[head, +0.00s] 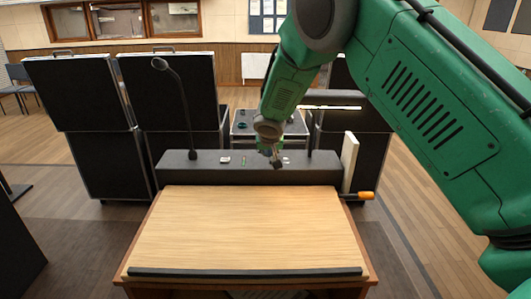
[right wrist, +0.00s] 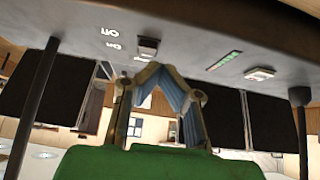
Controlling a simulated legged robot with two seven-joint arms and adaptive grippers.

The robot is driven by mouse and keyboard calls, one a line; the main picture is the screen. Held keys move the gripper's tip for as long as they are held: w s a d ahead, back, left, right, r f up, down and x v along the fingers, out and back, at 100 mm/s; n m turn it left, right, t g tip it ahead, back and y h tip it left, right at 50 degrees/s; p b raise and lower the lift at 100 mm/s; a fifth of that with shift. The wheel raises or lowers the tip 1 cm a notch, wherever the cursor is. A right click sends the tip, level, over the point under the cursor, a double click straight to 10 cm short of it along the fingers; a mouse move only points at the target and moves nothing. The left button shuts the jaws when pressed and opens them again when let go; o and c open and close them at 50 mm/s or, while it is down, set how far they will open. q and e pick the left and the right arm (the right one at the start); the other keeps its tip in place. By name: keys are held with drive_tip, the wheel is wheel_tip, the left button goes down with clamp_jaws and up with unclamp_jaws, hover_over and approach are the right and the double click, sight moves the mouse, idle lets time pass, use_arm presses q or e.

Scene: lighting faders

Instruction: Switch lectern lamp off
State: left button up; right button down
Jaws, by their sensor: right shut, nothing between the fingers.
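The lectern (head: 245,230) has a sloped wooden top with a dark control bar (head: 200,172) along its back edge. A lamp with a lit, glowing bar (head: 332,107) stands at the bar's right on a thin dark post. My right gripper (head: 276,162) is shut and empty, over the right part of the control bar. In the right wrist view its fingertips (right wrist: 155,70) meet just below a dark rocker switch (right wrist: 148,46) with ON and OFF lettering beside it. I cannot tell whether they touch. The gripper hides this switch in the head view. My left gripper is out of view.
A gooseneck microphone (head: 181,95) rises from the bar's left. A green strip (right wrist: 224,61) and a white switch (right wrist: 260,73) sit along the bar. An orange handle (head: 362,196) sticks out at the lectern's right. Large black cases (head: 88,95) stand behind. The wooden top is clear.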

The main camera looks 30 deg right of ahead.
sight(270, 159)
drive_tip(key=shift+w+d+f, duration=0.1)
drive_tip(key=shift+d+f, duration=0.3)
drive_tip(key=shift+d, duration=0.25)
drive_tip(key=shift+d+f, duration=0.35)
drive_tip(key=shift+d, duration=0.25)
drive_tip(key=shift+w+d+f, duration=0.1)
drive_tip(key=shift+d+f, duration=0.15)
drive_tip(key=shift+w+a, duration=0.3)
drive_tip(key=shift+a, duration=0.5)
drive_tip(key=b, duration=0.2)
drive_tip(key=shift+s+a+f+b, duration=0.1)
drive_tip(key=shift+s+f+b, duration=0.05)
drive_tip(key=shift+f+b, duration=0.25)
drive_tip(key=shift+s, duration=0.1)
drive_tip(key=shift+d+r, duration=0.2)
drive_tip(key=shift+d, duration=0.05)
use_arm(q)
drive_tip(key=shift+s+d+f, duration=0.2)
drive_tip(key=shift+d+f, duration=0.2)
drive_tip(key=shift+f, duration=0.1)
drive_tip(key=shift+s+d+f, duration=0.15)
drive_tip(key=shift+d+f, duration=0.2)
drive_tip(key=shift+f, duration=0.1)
use_arm(e)
drive_tip(key=shift+d, duration=0.1)
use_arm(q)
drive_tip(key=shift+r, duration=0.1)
use_arm(e)
drive_tip(key=shift+r, duration=0.1)
